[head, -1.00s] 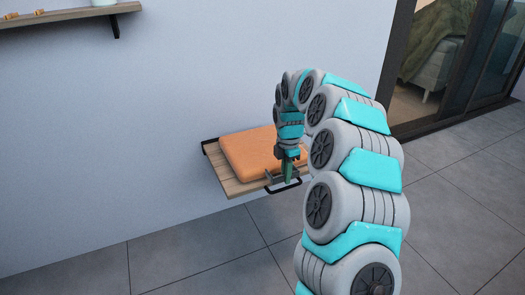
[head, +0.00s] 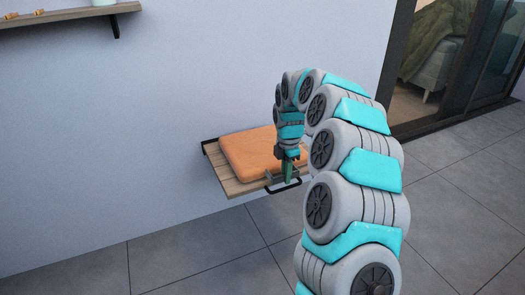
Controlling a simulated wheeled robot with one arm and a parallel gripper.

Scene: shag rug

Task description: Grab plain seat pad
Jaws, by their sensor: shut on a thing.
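The plain orange seat pad (head: 248,152) lies flat on a small wooden wall shelf (head: 236,188) with dark metal brackets. My gripper (head: 287,177) is at the front right edge of the pad, pointing down. It is shut on the pad's near edge, though the fingertips are small and the contact is partly hidden. My arm covers the right end of the pad and part of the shelf.
A black bar (head: 283,187) sticks out at the shelf's front, close to my gripper. A higher shelf (head: 70,14) with small items is at upper left. A glass door (head: 455,60) stands at right. The tiled floor (head: 200,255) in front is clear.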

